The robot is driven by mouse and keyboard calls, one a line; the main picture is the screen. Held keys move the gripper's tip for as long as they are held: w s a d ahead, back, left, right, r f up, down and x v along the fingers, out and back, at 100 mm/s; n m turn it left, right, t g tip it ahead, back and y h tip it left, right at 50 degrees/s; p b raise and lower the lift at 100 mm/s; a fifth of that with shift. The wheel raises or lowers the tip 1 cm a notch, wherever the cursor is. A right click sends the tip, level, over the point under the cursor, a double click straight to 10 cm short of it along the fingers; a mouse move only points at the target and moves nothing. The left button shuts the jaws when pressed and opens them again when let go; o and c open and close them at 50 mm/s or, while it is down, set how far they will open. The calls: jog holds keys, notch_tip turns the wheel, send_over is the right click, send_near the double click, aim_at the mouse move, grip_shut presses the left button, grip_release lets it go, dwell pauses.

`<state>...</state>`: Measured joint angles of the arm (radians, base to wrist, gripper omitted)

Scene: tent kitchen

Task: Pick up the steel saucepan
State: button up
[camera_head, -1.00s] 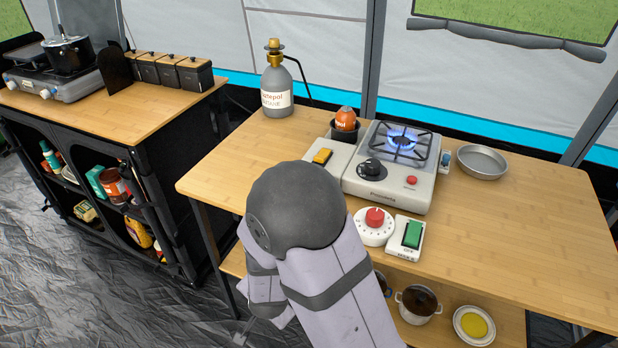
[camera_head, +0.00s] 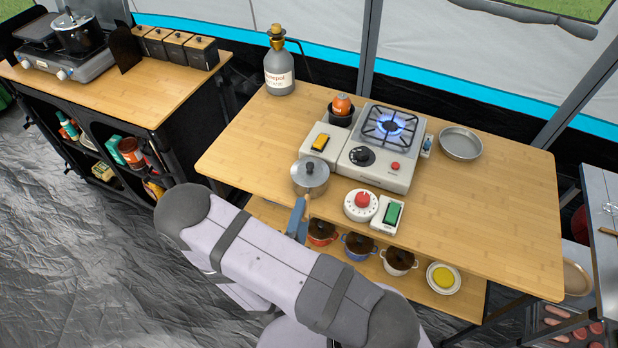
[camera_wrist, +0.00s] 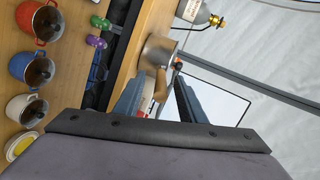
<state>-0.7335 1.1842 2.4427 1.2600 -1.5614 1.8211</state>
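The steel saucepan (camera_head: 311,178) stands on the wooden table at its front left edge, with a lid on. Its wooden handle points toward me over the table's edge. My gripper (camera_head: 299,214) is at the handle's end, partly hidden by my arm. In the wrist view my gripper (camera_wrist: 157,90) is open, its two blue-grey fingers apart, with the saucepan (camera_wrist: 157,50) ahead. The handle lines up between the fingers; I cannot tell whether either one touches it.
A lit gas stove (camera_head: 378,160) stands right of the saucepan, with a red-knob timer (camera_head: 360,207) and a green-switch box (camera_head: 388,215) nearer. A gas bottle (camera_head: 279,68) stands behind. Several lidded pots sit on the lower shelf.

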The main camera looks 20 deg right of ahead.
aim_at(307, 198)
jog(key=shift+s+d+r, duration=0.15)
jog(key=shift+s+r, duration=0.05)
jog(key=shift+w, duration=0.15)
jog(key=shift+p+x, duration=0.8)
jog(key=shift+x, duration=1.6)
grip_shut()
